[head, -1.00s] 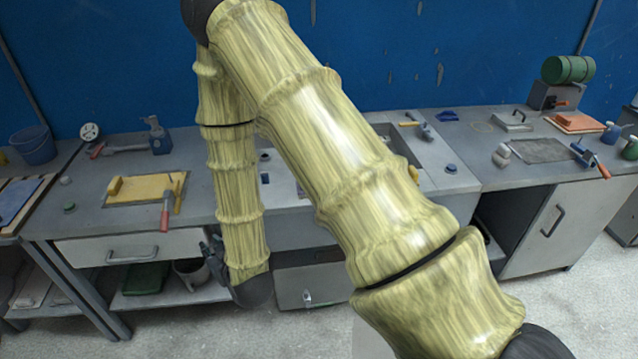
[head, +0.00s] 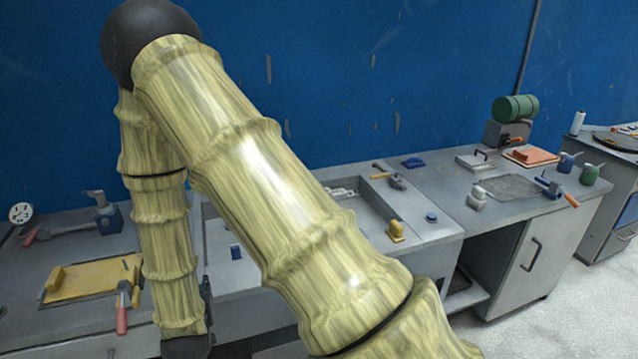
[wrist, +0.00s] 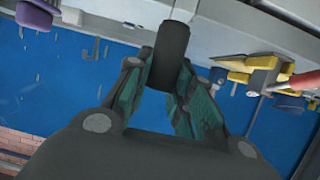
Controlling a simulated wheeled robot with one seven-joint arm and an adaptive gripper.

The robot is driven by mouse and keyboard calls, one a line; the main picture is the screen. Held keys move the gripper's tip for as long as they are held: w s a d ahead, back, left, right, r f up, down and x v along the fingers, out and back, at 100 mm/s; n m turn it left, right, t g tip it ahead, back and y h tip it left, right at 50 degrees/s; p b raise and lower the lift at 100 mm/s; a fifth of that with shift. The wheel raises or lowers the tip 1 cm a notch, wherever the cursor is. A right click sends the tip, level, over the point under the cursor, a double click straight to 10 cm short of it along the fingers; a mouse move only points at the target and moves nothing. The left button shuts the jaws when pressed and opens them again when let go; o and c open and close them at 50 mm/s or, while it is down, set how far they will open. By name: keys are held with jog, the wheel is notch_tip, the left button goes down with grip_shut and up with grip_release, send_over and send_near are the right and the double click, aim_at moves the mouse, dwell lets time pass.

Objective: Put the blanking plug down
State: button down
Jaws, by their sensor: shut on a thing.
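The blanking plug (wrist: 170,52) seems to be the black cylinder in the wrist view, at the top centre. My gripper (wrist: 163,80) is shut on it, with one teal finger on each side. The plug stands out past the fingertips. In the wrist view a pale grey surface lies behind the plug's far end; I cannot tell how far apart they are. In the head view my arm hides the plug and most of my gripper.
A grey bench runs along the blue wall. A yellow board (head: 92,281) lies at left, a red-handled tool (head: 122,308) beside it. Bare bench (head: 450,190) lies farther right.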

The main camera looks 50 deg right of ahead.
jog(key=s+d+r+m+g+h+b, duration=0.2)
jog(key=s+d+m+g+h+b, duration=0.1)
jog(key=s+d+m+g+h, duration=0.45)
jog(key=shift+m+g+y, duration=0.35)
jog(key=shift+m+y, duration=0.2)
jog(key=shift+y, duration=0.4)
jog(key=w+d+p, duration=0.1)
jog(key=w+d, duration=0.1)
jog(key=w, duration=0.2)
jog(key=w+d+f+p, duration=0.1)
jog(key=w+d, duration=0.2)
jog(key=w, duration=0.1)
jog(key=w+d+f+p, duration=0.1)
jog(key=w+d+p, duration=0.1)
jog(key=w, duration=0.2)
jog(key=shift+d, duration=0.3)
jog(key=shift+f+p, duration=0.55)
jog(key=shift+f, duration=1.25)
jog(key=shift+f, duration=0.15)
jog(key=c, duration=1.2)
grip_release()
jog(key=shift+c, duration=0.2)
jog(key=shift+r, duration=0.2)
jog(key=b+v, duration=0.2)
jog(key=v, duration=1)
jog(key=shift+s+b, duration=0.15)
jog(key=shift+b, duration=0.2)
